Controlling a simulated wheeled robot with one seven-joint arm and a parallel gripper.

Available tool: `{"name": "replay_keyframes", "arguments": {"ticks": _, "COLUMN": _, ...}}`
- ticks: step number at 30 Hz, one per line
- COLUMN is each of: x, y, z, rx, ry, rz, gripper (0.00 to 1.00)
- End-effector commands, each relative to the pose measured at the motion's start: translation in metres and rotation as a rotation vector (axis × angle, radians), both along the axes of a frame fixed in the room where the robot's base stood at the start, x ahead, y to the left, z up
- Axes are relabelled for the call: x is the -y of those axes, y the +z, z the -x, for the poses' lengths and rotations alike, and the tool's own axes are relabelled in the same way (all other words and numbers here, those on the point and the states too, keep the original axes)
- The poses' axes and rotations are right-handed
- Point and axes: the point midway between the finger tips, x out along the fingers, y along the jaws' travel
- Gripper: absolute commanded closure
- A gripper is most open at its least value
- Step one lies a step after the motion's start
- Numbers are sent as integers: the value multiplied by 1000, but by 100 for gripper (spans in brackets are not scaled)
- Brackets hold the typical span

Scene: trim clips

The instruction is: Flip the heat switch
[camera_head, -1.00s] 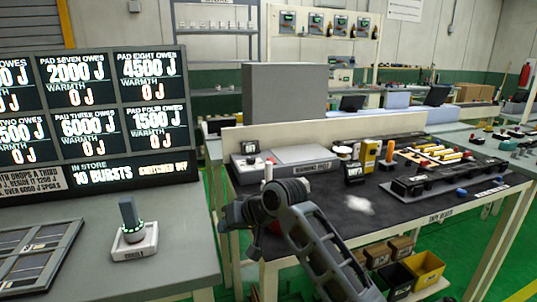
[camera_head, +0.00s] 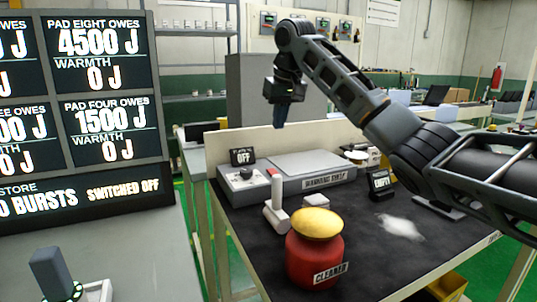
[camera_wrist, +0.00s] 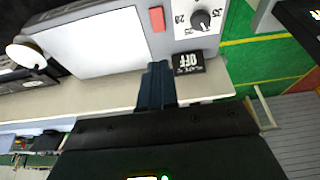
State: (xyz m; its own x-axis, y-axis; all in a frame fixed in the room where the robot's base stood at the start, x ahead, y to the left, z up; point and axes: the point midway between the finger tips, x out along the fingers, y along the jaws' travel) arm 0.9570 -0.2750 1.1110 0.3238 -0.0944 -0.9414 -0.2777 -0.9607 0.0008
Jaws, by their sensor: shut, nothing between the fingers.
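The warming shelf (camera_head: 310,172) stands at the back left of the dark bench, with a grey control box (camera_head: 243,186) at its left end. In the wrist view, a red rocker switch (camera_wrist: 157,19) sits on this panel beside a black dial (camera_wrist: 201,20). A small black sign reading OFF (camera_head: 243,157) stands behind the box; it also shows in the wrist view (camera_wrist: 188,62). My gripper (camera_head: 280,124) points down, above and behind the shelf. Its shut, empty fingers (camera_wrist: 157,68) appear close to the red switch in the wrist view, apparently not touching it.
A small sign reading EMPTY (camera_head: 381,184) stands to the right. A status board (camera_head: 82,100) shows "switched off". The space above the shelf is clear.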

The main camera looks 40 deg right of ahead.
Motion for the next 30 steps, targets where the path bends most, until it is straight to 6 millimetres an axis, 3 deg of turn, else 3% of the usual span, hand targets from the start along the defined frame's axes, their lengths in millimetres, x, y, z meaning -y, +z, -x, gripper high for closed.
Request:
{"name": "replay_keyframes", "arguments": {"ticks": 5, "x": 2, "y": -18, "z": -5, "rx": -3, "ry": -1, "rz": 0, "gripper": 100}}
{"name": "replay_keyframes", "arguments": {"ticks": 21, "x": 10, "y": -112, "z": -34, "rx": -1, "ry": 1, "rz": -1, "gripper": 100}}
{"name": "replay_keyframes", "arguments": {"ticks": 30, "x": 10, "y": -132, "z": -37, "rx": 1, "ry": 0, "rz": -1, "gripper": 100}}
